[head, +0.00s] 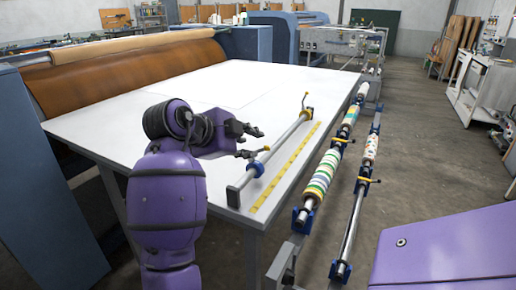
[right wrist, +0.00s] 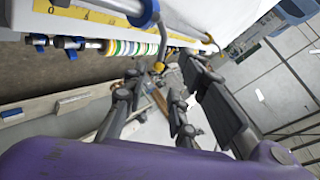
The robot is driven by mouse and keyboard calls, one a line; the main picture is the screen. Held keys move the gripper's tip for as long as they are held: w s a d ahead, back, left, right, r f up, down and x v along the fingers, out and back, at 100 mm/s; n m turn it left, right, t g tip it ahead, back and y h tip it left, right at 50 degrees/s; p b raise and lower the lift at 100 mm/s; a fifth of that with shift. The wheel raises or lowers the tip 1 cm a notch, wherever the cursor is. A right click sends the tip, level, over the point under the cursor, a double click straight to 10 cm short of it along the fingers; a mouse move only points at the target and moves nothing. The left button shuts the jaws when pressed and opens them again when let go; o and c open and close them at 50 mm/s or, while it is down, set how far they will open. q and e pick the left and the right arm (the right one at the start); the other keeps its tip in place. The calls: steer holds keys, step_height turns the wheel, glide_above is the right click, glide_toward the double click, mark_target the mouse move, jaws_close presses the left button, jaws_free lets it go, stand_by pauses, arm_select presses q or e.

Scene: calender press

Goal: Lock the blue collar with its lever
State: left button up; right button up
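A silver bar (head: 284,139) lies along the table's right edge. My right gripper (head: 259,143) is open and empty close to this knob; in the right wrist view the knob appears between the spread fingers (right wrist: 165,66). Contact cannot be told. My left gripper is not in view.
A second lever (head: 304,98) stands upright at the bar's far end. A yellow ruler strip (head: 288,168) lies beside the bar. Patterned rolls (head: 321,177) on rods with blue holders stand off the table's right side. The white tabletop (head: 150,110) is clear to the left.

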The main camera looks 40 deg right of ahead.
steer(key=v, duration=0.4)
